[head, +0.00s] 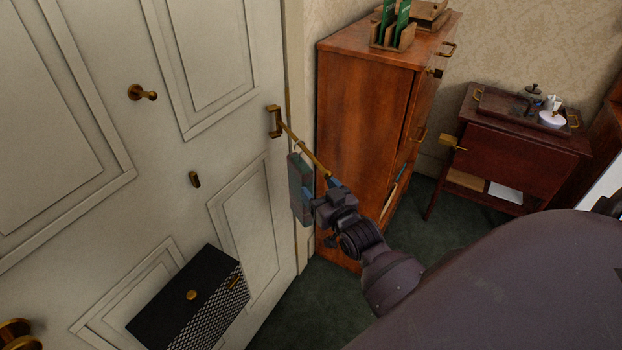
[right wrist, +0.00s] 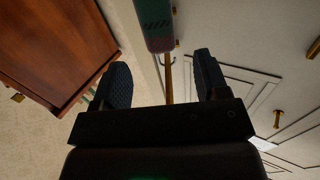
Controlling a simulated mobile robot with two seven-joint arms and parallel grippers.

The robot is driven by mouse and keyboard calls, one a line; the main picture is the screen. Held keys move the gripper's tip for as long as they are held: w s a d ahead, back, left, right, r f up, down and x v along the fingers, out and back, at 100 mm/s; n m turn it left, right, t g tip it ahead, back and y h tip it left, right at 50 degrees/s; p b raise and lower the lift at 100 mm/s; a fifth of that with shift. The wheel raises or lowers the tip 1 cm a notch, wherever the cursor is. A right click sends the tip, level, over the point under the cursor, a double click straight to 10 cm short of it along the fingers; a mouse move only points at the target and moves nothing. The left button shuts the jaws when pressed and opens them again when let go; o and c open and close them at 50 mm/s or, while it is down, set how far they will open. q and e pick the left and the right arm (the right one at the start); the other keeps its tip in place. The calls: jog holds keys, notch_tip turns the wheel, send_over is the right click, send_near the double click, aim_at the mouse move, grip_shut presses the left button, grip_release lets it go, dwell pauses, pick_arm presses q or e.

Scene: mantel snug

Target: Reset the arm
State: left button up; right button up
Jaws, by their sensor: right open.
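My right gripper (head: 321,189) is in front of the white door, its blue-padded fingers apart. In the right wrist view the open fingers (right wrist: 162,78) stand on either side of a brass rod (right wrist: 169,82); I cannot tell whether they touch it. In the head view a brass bar (head: 305,150) slants from a brass bracket (head: 275,121) on the door down toward the gripper. My left gripper is not in view.
The door (head: 110,190) carries brass knobs and a black box (head: 190,290) low down. A wooden cabinet (head: 358,145) stands close behind the gripper. A side table (head: 520,160) with a tray is farther right. Dark carpet (head: 325,310) shows below.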

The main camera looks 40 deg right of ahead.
jog(key=shift+s+a, duration=0.15)
jog(key=shift+s, duration=1.05)
jog(key=s+a+f+n+g+y, duration=0.1)
jog(key=s+a+f+g, duration=0.2)
jog(key=s+f, duration=0.4)
jog(key=s+a+f+n+g+y, duration=0.1)
jog(key=s+a+f+g, duration=0.2)
jog(key=s, duration=0.7)
notch_tip(320, 180, down, 4)
jog(key=a, duration=0.2)
jog(key=shift+s+a+r, duration=0.15)
jog(key=shift+s+a, duration=0.15)
jog(key=shift+a, duration=0.1)
